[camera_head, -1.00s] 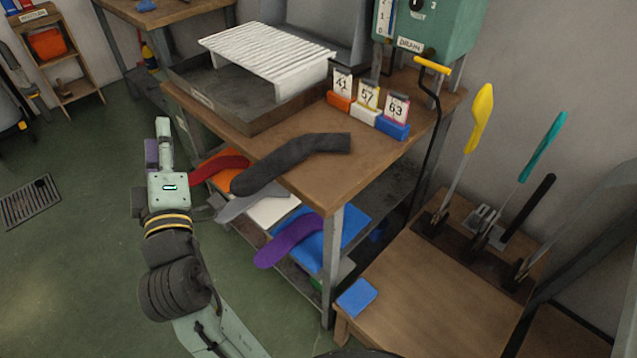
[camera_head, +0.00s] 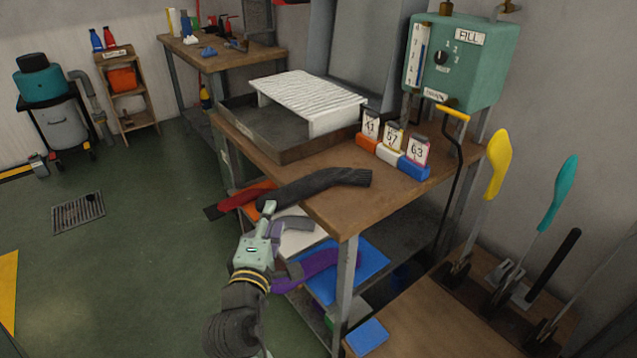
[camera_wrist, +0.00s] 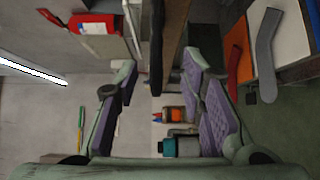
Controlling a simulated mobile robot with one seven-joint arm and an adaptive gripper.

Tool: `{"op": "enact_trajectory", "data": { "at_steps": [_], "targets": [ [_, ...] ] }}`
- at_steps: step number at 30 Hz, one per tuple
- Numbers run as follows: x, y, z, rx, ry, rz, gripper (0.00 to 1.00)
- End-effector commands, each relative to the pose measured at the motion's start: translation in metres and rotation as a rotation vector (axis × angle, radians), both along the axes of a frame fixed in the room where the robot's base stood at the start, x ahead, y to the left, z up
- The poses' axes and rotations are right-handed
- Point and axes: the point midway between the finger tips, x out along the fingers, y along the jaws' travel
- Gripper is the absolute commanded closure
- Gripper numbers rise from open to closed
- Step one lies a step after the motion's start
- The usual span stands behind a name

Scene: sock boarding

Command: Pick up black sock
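The black sock (camera_head: 315,187) is dark and ribbed. It lies along the front of the wooden bench top, with its left end hanging past the edge. My gripper (camera_head: 281,240) is just below and in front of that overhanging end, apart from it. The gripper's fingers are spread with nothing between them. In the wrist view, the purple-padded fingers (camera_wrist: 160,68) are wide apart. A dark strip beside the bench edge at the top middle there seems to be the black sock (camera_wrist: 157,45).
Red (camera_head: 250,195), grey (camera_head: 293,223) and purple (camera_head: 318,262) socks lie on coloured boards on the lower shelf. A metal tray (camera_head: 275,145) with a white ridged board and numbered cards (camera_head: 394,139) stand on the bench. Upright tools (camera_head: 497,165) stand at right.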

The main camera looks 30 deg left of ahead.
Motion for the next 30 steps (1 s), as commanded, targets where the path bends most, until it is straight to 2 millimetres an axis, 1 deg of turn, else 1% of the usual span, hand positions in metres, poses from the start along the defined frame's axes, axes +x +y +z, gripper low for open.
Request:
{"op": "enact_trajectory", "data": {
  "at_steps": [5,9,12,16,22,30],
  "targets": [
    [0.014,0.004,0.004,0.001,0.0,-0.001,0.64],
    [0.036,0.009,0.007,0.003,0.001,-0.001,0.64],
    [0.047,0.015,0.005,0.001,0.0,0.0,0.64],
    [0.054,0.018,0.005,0.002,0.0,0.001,0.64],
    [0.054,0.018,0.004,0.002,0.0,0.001,0.64],
    [0.053,0.018,0.004,0.002,0.0,0.001,0.82]
  ]
}}
